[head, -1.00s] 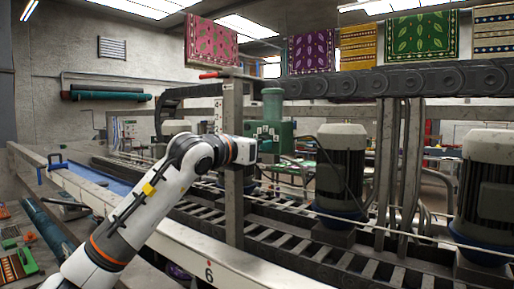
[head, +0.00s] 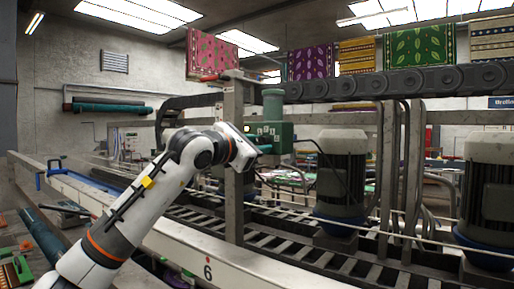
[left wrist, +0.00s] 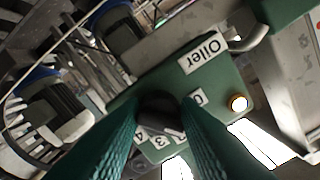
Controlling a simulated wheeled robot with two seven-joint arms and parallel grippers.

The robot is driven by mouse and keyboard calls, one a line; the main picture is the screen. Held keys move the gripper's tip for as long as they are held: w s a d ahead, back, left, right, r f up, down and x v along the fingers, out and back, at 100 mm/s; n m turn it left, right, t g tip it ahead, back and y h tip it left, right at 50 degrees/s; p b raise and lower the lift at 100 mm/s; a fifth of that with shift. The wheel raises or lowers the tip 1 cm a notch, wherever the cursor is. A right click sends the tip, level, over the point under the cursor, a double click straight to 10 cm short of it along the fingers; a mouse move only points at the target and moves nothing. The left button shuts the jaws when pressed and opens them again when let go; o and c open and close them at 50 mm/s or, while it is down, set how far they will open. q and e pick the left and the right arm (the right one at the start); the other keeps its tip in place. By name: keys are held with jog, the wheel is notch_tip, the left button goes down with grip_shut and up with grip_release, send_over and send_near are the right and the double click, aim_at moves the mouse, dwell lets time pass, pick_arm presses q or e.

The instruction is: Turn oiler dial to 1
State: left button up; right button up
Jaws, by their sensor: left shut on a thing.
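The green oiler box (head: 272,132) is mounted beside a grey post, and its "Oiler" label (left wrist: 203,53) shows in the left wrist view. Its dark dial (left wrist: 160,112) sits between the two green fingers of my left gripper (head: 266,149). The left gripper (left wrist: 160,118) is shut on the dial. Number labels 3 (left wrist: 160,141) and 4 (left wrist: 140,134) show below the dial, and another label, seemingly 0 (left wrist: 198,97), is to its right. The fingers hide other labels, and I cannot tell which number the dial points at. My right gripper is not in view.
A lit yellow lamp (left wrist: 238,103) is on the oiler panel. The grey post (head: 234,160) stands close by my left wrist. Large motors (head: 341,180) stand to the right, above a slatted conveyor (head: 270,235). A white rail (head: 190,262) runs in front.

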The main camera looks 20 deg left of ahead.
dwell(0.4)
pick_arm(q)
jog(key=o, duration=0.9)
jog(key=shift+o, duration=0.2)
jog(key=shift+s, duration=0.1)
jog(key=b+v, duration=0.6)
jog(key=v, duration=0.6)
jog(key=shift+r, duration=0.2)
